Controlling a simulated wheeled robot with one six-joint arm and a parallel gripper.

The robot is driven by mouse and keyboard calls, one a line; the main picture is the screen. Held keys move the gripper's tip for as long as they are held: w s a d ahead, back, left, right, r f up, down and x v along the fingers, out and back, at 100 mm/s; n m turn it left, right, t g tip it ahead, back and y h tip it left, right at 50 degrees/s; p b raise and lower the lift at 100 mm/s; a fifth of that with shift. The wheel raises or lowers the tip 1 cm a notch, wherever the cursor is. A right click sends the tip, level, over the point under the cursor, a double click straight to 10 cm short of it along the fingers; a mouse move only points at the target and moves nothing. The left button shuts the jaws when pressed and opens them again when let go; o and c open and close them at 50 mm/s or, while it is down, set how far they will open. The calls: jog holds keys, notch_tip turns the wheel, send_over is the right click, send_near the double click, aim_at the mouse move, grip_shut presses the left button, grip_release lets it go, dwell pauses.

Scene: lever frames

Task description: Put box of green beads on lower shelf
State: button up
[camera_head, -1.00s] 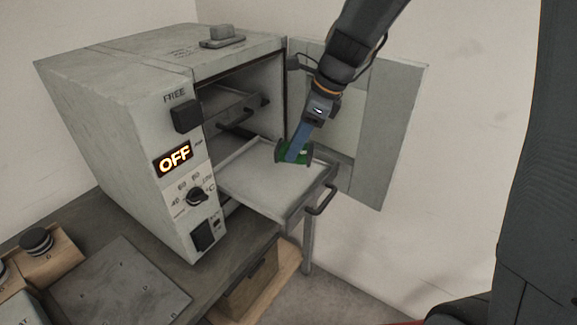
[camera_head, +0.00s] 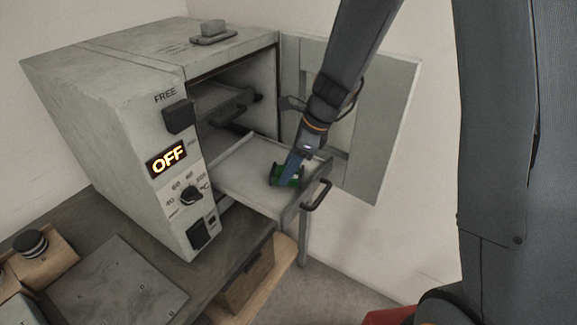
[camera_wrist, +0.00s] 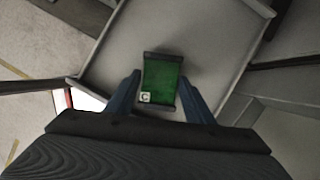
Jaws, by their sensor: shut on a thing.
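The box of green beads (camera_head: 287,175) has dark end edges and is at the pulled-out lower shelf (camera_head: 236,181) of the grey oven. My gripper (camera_head: 291,170) is shut on the box, with a blue finger on each side. In the wrist view the box (camera_wrist: 163,82) lies between the fingers (camera_wrist: 160,100), over the pale shelf (camera_wrist: 115,75). A small tag marked "C" shows on its near left corner. The box is at or just above the shelf surface; I cannot tell whether it touches.
The oven (camera_head: 100,110) has its door (camera_head: 372,130) swung open on the right, behind my arm. An upper shelf (camera_head: 222,104) sits inside. The lower shelf has a dark handle (camera_head: 317,194) at its front. The rest of the lower shelf is bare. Wooden boxes (camera_head: 45,262) stand at lower left.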

jog(key=shift+f, duration=0.15)
jog(key=o, duration=1.2)
jog(key=shift+c, duration=0.2)
jog(key=b+v, duration=0.1)
jog(key=v, duration=1)
jog(key=s+d+f+n+h, duration=0.2)
jog(key=s+d+n, duration=0.2)
jog(key=s+n, duration=0.3)
jog(key=s+d+f+n+h, duration=0.2)
jog(key=s+d+n, duration=0.3)
jog(key=n, duration=0.9)
jog(key=shift+s+d+f+t, duration=0.3)
jog(key=shift+s+f, duration=0.35)
jog(key=shift+s, duration=0.25)
